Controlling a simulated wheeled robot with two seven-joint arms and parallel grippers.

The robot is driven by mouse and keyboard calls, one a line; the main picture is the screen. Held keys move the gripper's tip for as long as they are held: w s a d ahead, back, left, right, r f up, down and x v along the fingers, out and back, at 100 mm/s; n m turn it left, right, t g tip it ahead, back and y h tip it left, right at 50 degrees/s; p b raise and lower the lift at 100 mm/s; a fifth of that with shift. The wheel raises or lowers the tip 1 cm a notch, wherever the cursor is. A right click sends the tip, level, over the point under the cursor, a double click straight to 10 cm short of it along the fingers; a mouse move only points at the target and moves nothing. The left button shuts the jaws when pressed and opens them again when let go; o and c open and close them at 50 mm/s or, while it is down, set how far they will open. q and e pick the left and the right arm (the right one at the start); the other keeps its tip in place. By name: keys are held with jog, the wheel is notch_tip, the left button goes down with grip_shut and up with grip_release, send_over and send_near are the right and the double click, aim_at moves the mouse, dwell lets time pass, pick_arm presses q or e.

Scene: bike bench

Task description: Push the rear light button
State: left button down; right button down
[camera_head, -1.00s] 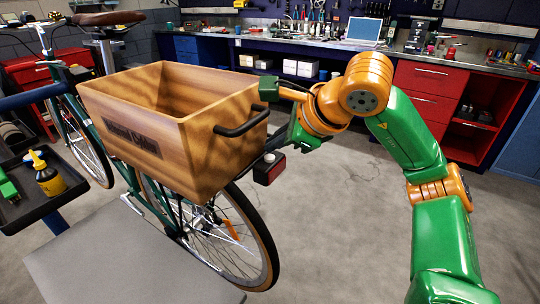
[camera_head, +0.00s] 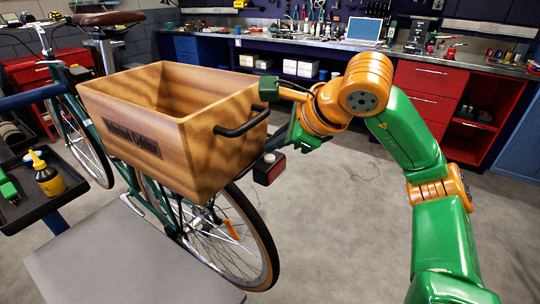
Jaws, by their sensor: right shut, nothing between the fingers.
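The rear light (camera_head: 269,168) is a small dark box with a red face, behind the wooden crate at the rear of the bicycle. Its button cannot be made out. My right arm comes in from the right, and its gripper (camera_head: 275,143) is shut just above the rear light, close to the crate's black handle. Whether the fingertips touch the light cannot be told, as they are small and partly dark. My left gripper is out of view.
The wooden crate (camera_head: 160,175) with a black handle (camera_head: 243,120) sits over the rear wheel (camera_head: 255,245). A grey bench surface (camera_head: 125,265) is in front. The floor right of the wheel is clear.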

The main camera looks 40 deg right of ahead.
jog(key=shift+f+b, duration=0.35)
jog(key=shift+f, duration=0.2)
dwell(0.4)
jog(key=shift+r+p, duration=0.5)
jog(key=shift+r, duration=0.05)
notch_tip(320, 180, up, 6)
jog(key=p, duration=0.6)
